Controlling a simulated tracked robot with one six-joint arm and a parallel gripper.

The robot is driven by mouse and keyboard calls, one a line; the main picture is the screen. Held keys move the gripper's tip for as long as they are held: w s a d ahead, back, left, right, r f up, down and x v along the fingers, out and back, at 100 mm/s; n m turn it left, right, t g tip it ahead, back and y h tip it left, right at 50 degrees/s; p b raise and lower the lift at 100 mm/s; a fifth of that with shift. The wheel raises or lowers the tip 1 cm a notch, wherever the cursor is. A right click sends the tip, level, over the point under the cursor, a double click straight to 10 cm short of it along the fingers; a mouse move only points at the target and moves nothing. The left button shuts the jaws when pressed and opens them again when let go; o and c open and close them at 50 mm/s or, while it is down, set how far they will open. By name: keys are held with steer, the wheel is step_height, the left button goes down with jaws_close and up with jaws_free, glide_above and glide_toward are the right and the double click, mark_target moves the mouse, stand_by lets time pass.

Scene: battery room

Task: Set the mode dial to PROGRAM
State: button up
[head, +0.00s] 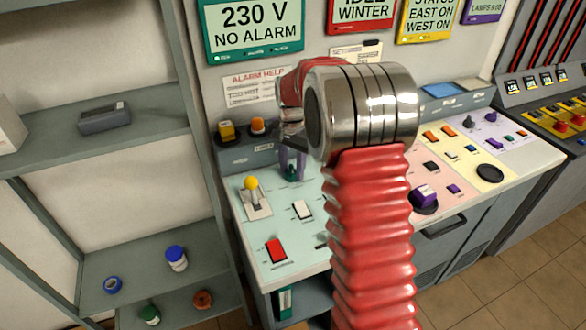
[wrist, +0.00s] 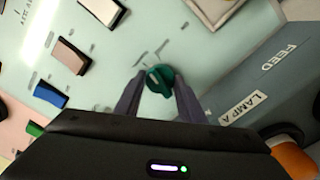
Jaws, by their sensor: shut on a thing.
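A green dial (wrist: 158,79) stands on the pale green panel, between the two dark fingers of my gripper (wrist: 158,84) in the wrist view. My gripper is shut on this dial. In the head view my gripper (head: 292,160) is over the back of the pale green panel, with the dial (head: 291,173) just showing at its fingertips. My arm hides the panel to the right. The lettering around the dial is too small to read, so I cannot tell its setting or whether it is the mode dial.
A lever with a yellow knob (head: 251,184), a white switch (head: 302,209) and a red switch (head: 277,250) are on the same panel. A grey LAMP A box (wrist: 250,85) stands close beside the dial. Shelves (head: 110,130) stand left.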

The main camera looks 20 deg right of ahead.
mark_target(291, 169)
steer(key=shift+a, duration=0.2)
steer(key=o, duration=1)
steer(key=shift+d, duration=0.1)
steer(key=shift+o, duration=0.2)
steer(key=shift+r, duration=0.1)
step_height(291, 169, up, 14)
steer(key=shift+f, duration=0.25)
